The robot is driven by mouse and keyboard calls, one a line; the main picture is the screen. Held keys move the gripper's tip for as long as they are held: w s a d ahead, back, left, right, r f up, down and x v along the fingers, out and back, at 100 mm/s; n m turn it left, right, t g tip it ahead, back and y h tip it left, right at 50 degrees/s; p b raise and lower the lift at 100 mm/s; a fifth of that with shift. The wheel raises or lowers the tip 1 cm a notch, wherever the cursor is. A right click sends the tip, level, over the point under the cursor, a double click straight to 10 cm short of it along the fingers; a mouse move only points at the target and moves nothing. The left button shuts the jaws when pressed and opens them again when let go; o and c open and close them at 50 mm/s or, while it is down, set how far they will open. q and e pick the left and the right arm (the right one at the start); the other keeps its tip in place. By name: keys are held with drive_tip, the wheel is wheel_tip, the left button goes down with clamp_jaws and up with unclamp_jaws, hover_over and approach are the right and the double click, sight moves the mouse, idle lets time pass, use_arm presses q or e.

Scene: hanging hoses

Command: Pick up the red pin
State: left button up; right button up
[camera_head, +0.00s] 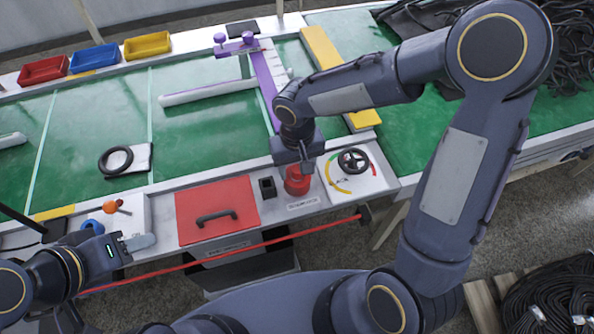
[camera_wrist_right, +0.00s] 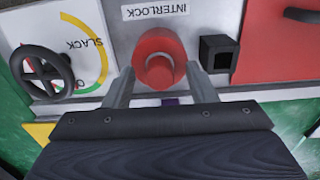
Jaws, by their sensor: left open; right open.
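The red pin (camera_head: 297,184) is a round red piece standing on the grey panel beside the INTERLOCK label. In the right wrist view the red pin (camera_wrist_right: 159,48) shows end-on, with a smaller round knob in its middle. My right gripper (camera_head: 304,166) is over it, pointing down. In the wrist view the right gripper (camera_wrist_right: 160,80) is open, with one finger on either side of the pin's near part; I cannot tell whether they touch it. My left gripper (camera_head: 140,242) is open and empty at the lower left, near the panel's front edge.
A black square socket (camera_head: 267,187) and a red cover with a black handle (camera_head: 217,213) are left of the pin. A black handwheel (camera_head: 353,161) is to its right. A red bar (camera_head: 290,237) runs along the front. Green belt lies behind.

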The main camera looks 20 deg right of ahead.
drive_tip(key=c, duration=1.1)
drive_tip(key=shift+o, duration=0.2)
drive_tip(key=shift+r, duration=0.1)
